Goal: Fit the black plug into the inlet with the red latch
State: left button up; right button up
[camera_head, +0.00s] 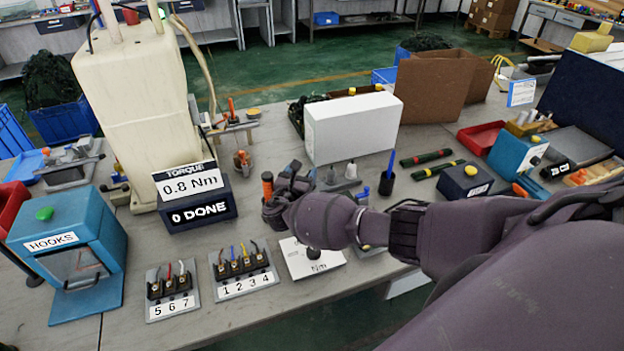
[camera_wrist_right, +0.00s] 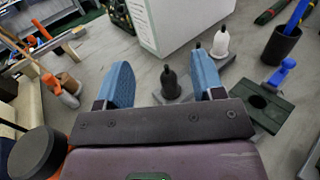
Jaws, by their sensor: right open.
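My right gripper (camera_head: 301,177) is over the table in the head view, its fingers partly hidden by its own wrist. In the right wrist view the right gripper (camera_wrist_right: 163,75) is open, its two blue-padded fingers apart. The black plug (camera_wrist_right: 169,84) stands upright on a grey base, in the picture between the fingers; I cannot tell any contact. A white plug (camera_wrist_right: 220,43) stands just beyond it. I cannot make out an inlet with a red latch. My left gripper is not in view.
A white box (camera_head: 352,127) stands behind the plugs. A dark cup with a blue pen (camera_head: 387,184) is to their right. The torque display (camera_head: 190,196) and numbered terminal blocks (camera_head: 244,270) are left of my right arm. A white card (camera_head: 300,258) lies near the front edge.

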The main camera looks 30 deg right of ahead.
notch_tip(320, 180, down, 8)
jog(key=b, duration=0.3)
jog(key=shift+a, duration=0.1)
jog(key=shift+x, duration=1.05)
jog(key=b+x, duration=0.2)
jog(key=x, duration=0.2)
jog(key=shift+w+d+f, duration=0.1)
jog(key=shift+w+d, duration=0.05)
jog(key=shift+d, duration=0.15)
jog(key=shift+w+d, duration=0.25)
jog(key=shift+d, duration=0.1)
jog(key=shift+r, duration=0.2)
jog(key=c, duration=1)
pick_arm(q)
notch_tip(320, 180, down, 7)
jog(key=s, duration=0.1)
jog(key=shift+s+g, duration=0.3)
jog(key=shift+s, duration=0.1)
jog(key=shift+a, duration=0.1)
pick_arm(e)
jog(key=shift+r, duration=0.1)
